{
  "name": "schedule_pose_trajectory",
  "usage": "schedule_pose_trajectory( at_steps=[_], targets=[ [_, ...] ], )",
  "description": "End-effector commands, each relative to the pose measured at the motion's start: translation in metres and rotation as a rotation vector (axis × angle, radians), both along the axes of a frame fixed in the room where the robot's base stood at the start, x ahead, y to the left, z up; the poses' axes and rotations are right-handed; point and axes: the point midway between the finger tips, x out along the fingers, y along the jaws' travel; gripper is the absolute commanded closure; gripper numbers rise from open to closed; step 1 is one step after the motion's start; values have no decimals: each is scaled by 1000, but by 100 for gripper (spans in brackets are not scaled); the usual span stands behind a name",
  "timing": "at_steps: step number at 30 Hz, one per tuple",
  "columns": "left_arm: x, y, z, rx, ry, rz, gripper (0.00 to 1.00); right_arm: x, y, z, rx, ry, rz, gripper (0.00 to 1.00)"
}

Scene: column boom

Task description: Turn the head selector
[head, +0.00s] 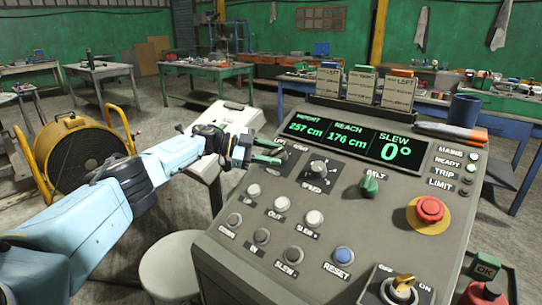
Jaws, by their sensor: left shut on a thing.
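The grey sloped control panel (330,215) fills the front right. My left gripper (262,153) is at its upper left corner, shut on a dark green selector knob (268,159) that it mostly hides. Part of a label that seems to read OFF shows beside it; the knob's name and pointer direction cannot be read. A second green selector (370,185) stands free, with a label that looks like BELT. The display (345,139) reads height 257 cm, reach 176 cm, slew 0°. My right gripper is not in view.
Several push buttons, a blue reset button (343,256), a red emergency stop (430,209) and a yellow key switch (403,284) are on the panel. A stool (170,262) and yellow-framed reel (78,155) stand left.

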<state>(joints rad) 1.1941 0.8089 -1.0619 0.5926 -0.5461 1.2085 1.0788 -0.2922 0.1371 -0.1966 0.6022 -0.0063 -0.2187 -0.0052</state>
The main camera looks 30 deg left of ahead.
Motion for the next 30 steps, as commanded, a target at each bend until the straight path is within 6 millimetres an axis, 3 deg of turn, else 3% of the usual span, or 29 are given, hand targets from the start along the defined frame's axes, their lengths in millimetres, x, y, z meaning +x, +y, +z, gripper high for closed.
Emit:
schedule_pose_trajectory(
  at_steps=[4,5,10,20,26,30],
  targets=[
    [0,-1,0,0,-1,-3,86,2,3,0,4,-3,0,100],
    [0,-1,0,0,-1,-3,62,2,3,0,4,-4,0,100],
    [0,-1,0,-1,-1,-2,42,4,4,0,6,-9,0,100],
    [-2,3,1,0,0,1,42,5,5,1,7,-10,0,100],
    [-19,27,8,0,-1,3,42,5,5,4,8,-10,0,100],
    [-37,53,15,1,0,5,42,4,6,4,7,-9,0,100]
  ],
)
